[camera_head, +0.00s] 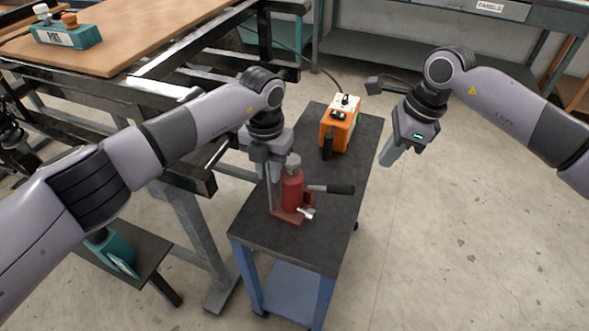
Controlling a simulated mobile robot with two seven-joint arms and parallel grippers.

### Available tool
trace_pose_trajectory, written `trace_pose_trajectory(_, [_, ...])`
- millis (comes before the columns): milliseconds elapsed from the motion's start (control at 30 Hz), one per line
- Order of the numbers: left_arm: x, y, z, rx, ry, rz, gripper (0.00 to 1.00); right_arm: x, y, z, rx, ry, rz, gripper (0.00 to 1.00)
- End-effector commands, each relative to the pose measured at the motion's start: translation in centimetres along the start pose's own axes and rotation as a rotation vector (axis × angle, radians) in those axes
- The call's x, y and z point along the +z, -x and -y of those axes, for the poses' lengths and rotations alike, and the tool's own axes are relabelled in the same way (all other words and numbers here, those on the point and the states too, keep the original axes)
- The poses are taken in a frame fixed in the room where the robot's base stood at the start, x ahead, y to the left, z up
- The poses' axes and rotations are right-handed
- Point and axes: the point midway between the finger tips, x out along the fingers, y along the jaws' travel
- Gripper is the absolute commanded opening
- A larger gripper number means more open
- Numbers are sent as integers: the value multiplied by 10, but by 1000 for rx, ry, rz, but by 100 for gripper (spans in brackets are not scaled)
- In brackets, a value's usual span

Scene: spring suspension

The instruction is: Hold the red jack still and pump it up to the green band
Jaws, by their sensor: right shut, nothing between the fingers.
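The red jack (292,190) stands upright on the dark top of a small cart. It has a silver top, a red base and a lever with a black grip (340,189) that points right, roughly level. My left gripper (272,195) reaches down at the jack's left side, with one finger seen along the body. The other finger is hidden, so I cannot tell whether it grips the jack. My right gripper (387,160) is shut and empty, in the air beyond the cart's right edge, up and right of the lever. I cannot make out a green band.
An orange box (337,132) with a black knob and a cable stands on the cart (262,236) behind the jack. A dark metal frame and a wooden board (110,40) with a teal holder are at the left. Open floor lies to the right.

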Motion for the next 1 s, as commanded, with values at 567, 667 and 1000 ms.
trace_pose_trajectory(567, [2,23,1,-2,-2,7,43,0,0,0,0,0,0,0])
trace_pose_trajectory(667, [2,44,0,-1,-1,8,43,0,0,0,0,0,0,0])
trace_pose_trajectory(1000, [0,107,-2,2,2,3,43,0,0,0,0,0,0,0])
